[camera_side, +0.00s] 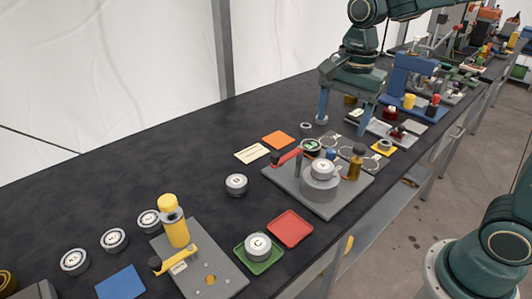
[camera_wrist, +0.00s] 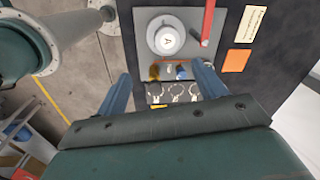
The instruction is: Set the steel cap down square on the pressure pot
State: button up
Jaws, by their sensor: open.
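The pressure pot (camera_side: 319,188) is a grey cylinder on a grey base plate (camera_side: 290,190). A round pale steel cap marked A (camera_side: 322,168) rests on top of it and looks about level. From above in the wrist view, the cap (camera_wrist: 167,40) lies within the pot's grey rim (camera_wrist: 151,31), roughly centred; exact seating cannot be told. My gripper (camera_side: 345,114) is open and empty, above the table behind and to the right of the pot. In the wrist view its blue fingers (camera_wrist: 163,72) are spread apart, with the cap beyond their tips.
A red lever (camera_side: 286,157) stands beside the pot, with a brass-coloured post (camera_side: 355,163) on its other side. A red tray (camera_side: 290,228) and a green tray (camera_side: 277,252) holding a disc marked C lie in front. Dark table at left back is clear.

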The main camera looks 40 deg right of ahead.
jog(key=s+r+n+t, duration=0.2)
jog(key=s+n+t, duration=0.2)
jog(key=s+n, duration=1.1)
jog(key=shift+s+d+r+t, duration=0.2)
jog(key=shift+s+d+t, duration=0.2)
jog(key=shift+s+d, duration=0.05)
jog(key=shift+c, duration=0.4)
